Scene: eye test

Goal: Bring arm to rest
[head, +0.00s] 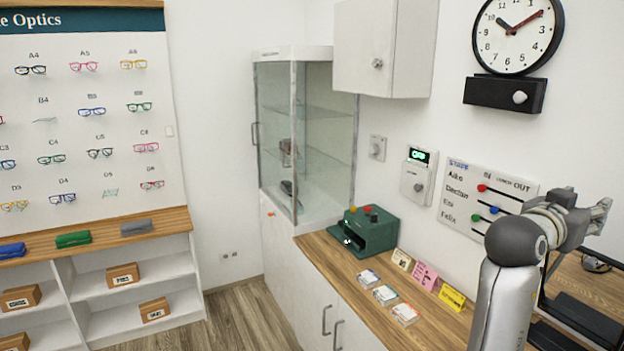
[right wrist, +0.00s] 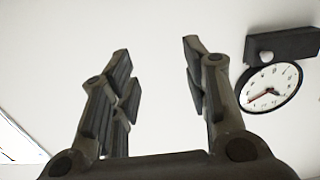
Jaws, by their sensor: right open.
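My right arm (head: 506,290) rises from the bottom right of the head view. Its gripper (head: 600,215) points to the right, in front of the white wall and the staff board. In the right wrist view the right gripper (right wrist: 157,65) has its two fingers spread apart. Nothing is between them. My left arm and left gripper do not show in either view.
A wooden counter (head: 345,275) runs below, with a green box (head: 366,230), cards and a dark tray (head: 585,318). A staff board (head: 470,198) hangs near the gripper. A wall clock (head: 517,32) hangs above; a glass cabinet (head: 327,130) stands in the corner.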

